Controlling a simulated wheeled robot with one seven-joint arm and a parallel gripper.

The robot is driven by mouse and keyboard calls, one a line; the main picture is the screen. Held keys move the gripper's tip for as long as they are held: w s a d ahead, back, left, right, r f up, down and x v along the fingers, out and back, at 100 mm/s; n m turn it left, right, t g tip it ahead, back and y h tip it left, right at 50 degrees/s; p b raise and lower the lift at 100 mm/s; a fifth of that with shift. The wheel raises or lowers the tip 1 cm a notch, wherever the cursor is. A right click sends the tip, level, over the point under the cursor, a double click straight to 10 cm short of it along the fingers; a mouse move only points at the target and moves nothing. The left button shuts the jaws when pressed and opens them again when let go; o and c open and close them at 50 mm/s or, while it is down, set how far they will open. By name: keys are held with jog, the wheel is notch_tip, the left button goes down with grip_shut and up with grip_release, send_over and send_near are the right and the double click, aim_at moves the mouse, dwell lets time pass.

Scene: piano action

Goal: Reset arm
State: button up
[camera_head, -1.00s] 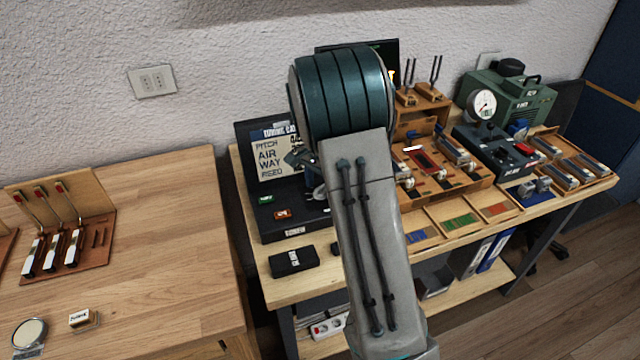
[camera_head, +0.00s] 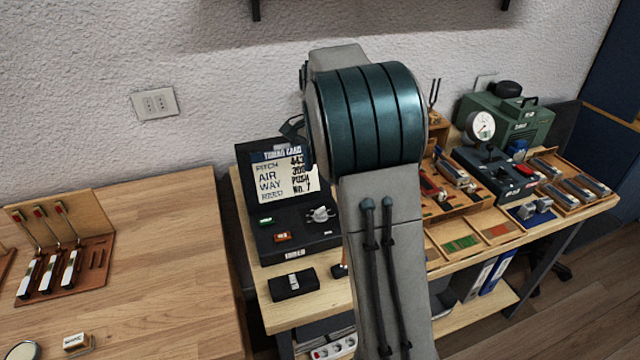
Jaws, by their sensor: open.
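My arm stands upright in the middle of the view, with a grey link and a dark teal ribbed joint. A small dark part of my gripper (camera_head: 293,128) shows past the left side of that joint, in front of the wall above the tuning card box (camera_head: 295,256). My gripper is open, and most of it is hidden behind the arm. I see nothing held in the part that shows.
A wooden bench (camera_head: 150,230) at left bears a rack (camera_head: 90,262) of key-like parts.

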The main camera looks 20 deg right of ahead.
jog(key=shift+r, duration=0.7)
jog(key=s+a+n+t, duration=0.1)
jog(key=s+n, duration=0.3)
jog(key=s, duration=0.5)
jog(key=s+a+f+n+t, duration=0.1)
jog(key=s+a+n, duration=0.1)
jog(key=s, duration=0.7)
jog(key=s+a+f+n+t, duration=0.1)
jog(key=s+a+n, duration=0.1)
jog(key=s+n, duration=0.3)
jog(key=s, duration=0.4)
jog(key=shift+s+a+n, duration=0.25)
jog(key=shift+s+n, duration=0.05)
jog(key=shift+f, duration=0.1)
jog(key=c, duration=0.3)
jog(key=shift+d, duration=0.1)
jog(key=shift+c, duration=0.2)
